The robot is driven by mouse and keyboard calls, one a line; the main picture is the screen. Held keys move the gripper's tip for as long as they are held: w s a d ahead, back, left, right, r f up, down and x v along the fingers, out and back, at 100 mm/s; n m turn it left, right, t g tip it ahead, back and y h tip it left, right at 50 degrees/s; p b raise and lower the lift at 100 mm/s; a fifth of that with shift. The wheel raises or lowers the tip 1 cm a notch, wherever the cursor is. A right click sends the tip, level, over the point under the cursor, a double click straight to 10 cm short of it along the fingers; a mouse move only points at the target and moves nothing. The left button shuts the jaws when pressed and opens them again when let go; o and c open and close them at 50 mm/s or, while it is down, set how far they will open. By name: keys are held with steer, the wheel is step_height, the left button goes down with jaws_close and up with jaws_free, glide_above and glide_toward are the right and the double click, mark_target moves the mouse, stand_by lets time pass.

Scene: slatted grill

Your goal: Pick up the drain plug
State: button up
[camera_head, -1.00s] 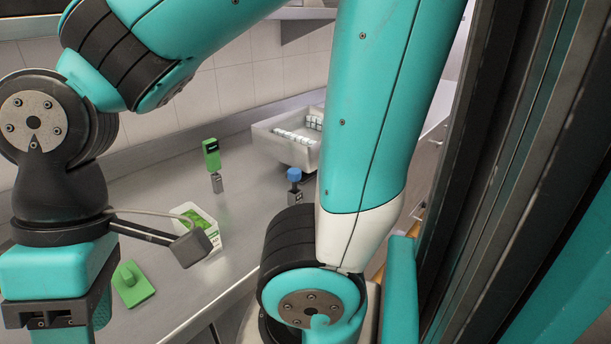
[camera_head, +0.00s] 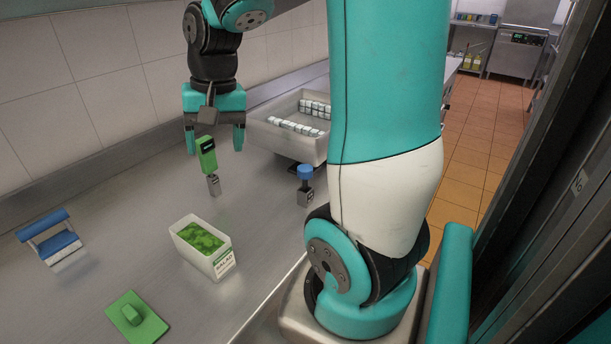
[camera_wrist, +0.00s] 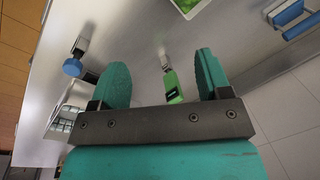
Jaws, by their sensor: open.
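No label marks the drain plug, so I cannot tell for sure which piece it is. A green-handled piece with a grey metal block at its lower end (camera_head: 207,160) stands on the steel counter; it also shows in the wrist view (camera_wrist: 173,87), between the fingers. A blue-capped piece on a grey block (camera_head: 305,185) stands to its right; it also shows in the wrist view (camera_wrist: 73,66). My gripper (camera_head: 214,143) is open and empty, fingers pointing down, close to the green-handled piece's top. Contact cannot be told.
A white box with green contents (camera_head: 219,262), a flat green piece with a knob (camera_head: 125,309) and a blue-handled bracket (camera_head: 38,230) are on the counter (camera_head: 130,220). A grey bin (camera_head: 260,134) with white pieces stands behind. A tiled wall bounds the left.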

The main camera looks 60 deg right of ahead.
steer(key=s+d+m+h, duration=0.1)
steer(key=s+d+m, duration=0.2)
steer(key=d+m, duration=0.7)
steer(key=m+g, duration=0.1)
glide_toward(305, 167)
step_height(305, 167, down, 6)
steer(key=shift+f+p, duration=0.2)
steer(key=shift+p, duration=0.85)
steer(key=shift+f+p, duration=0.85)
steer(key=shift+f, duration=2.2)
steer(key=c, duration=1.1)
steer(key=shift+r, duration=0.1)
step_height(305, 167, up, 20)
steer(key=b, duration=0.2)
